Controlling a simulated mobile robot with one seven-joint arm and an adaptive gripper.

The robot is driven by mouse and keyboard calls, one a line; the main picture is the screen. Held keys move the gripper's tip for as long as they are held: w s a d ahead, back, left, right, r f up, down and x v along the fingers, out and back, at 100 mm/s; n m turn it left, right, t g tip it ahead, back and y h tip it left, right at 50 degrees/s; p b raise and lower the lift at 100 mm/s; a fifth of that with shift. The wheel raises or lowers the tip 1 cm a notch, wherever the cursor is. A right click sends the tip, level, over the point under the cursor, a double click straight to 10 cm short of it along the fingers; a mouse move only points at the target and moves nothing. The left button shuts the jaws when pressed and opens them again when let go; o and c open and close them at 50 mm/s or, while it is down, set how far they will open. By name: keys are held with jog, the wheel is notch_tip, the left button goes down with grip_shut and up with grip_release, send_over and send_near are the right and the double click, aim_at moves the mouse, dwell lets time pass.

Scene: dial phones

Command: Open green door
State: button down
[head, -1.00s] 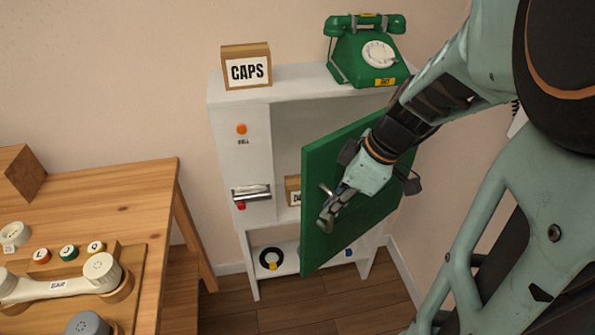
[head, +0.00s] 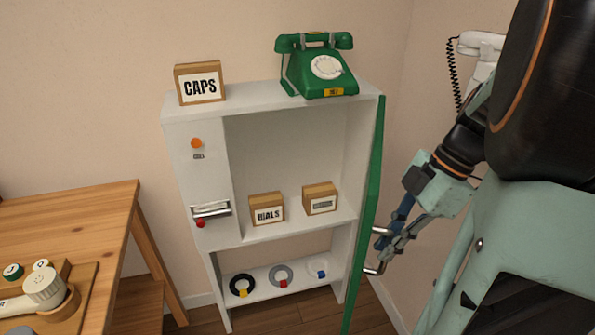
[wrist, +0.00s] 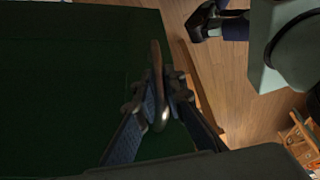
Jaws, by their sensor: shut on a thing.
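The green door (head: 371,215) stands swung wide open at the right side of the white cabinet (head: 283,97), seen nearly edge-on in the head view. In the wrist view its dark green face (wrist: 75,80) fills the left side. A metal bar handle (head: 376,268) sticks out from the door's right side. My gripper (head: 392,247) is at the handle, to the right of the door. In the wrist view my gripper (wrist: 165,100) is shut with its fingers on either side of the handle (wrist: 158,75).
Inside the cabinet are a DIALS box (head: 267,209) and another small box (head: 320,198). Several dial rings (head: 282,275) lie on the lower shelf. A green phone (head: 318,68) and a CAPS sign (head: 200,84) stand on top. A wooden table (head: 70,215) is at the left.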

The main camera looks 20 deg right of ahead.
jog(key=shift+s+d, duration=0.3)
jog(key=shift+d, duration=0.45)
jog(key=shift+s+d, duration=0.25)
jog(key=shift+d, duration=0.45)
jog(key=c, duration=2)
grip_release()
jog(key=shift+v, duration=6.05)
jog(key=shift+c, duration=0.6)
